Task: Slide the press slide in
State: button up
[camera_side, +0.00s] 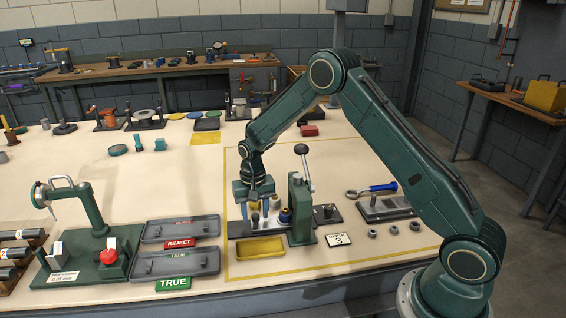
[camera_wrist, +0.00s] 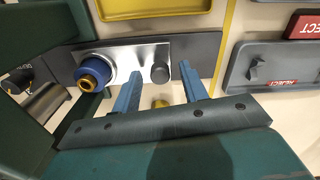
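The green press (camera_side: 301,215) stands in the yellow-outlined area, its lever with a black ball knob raised. The press slide (camera_wrist: 136,52) is a bright metal plate on a dark base, bearing a blue ring with a brass centre (camera_wrist: 92,78) at the press end. A dark round knob (camera_wrist: 160,73) stands on the slide. My gripper (camera_side: 254,212) is pointed down beside the press. In the wrist view its two blue fingers (camera_wrist: 160,72) are apart, with the knob showing between their tips. I cannot tell whether either finger touches it. The slide's far end is hidden behind the press.
A yellow tray (camera_side: 260,248) lies just in front of the slide. Grey reject and true trays (camera_side: 181,229) lie to the left. A sign with a 3 (camera_side: 338,240), several nuts and a blue-handled tool (camera_side: 378,189) are to the right.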

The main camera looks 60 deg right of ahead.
aim_at(269, 222)
grip_shut()
jog(key=shift+s+d, duration=1.4)
jog(key=shift+c, duration=0.4)
grip_release()
jog(key=shift+o, duration=0.6)
jog(key=shift+r, duration=0.1)
notch_tip(269, 222, up, 14)
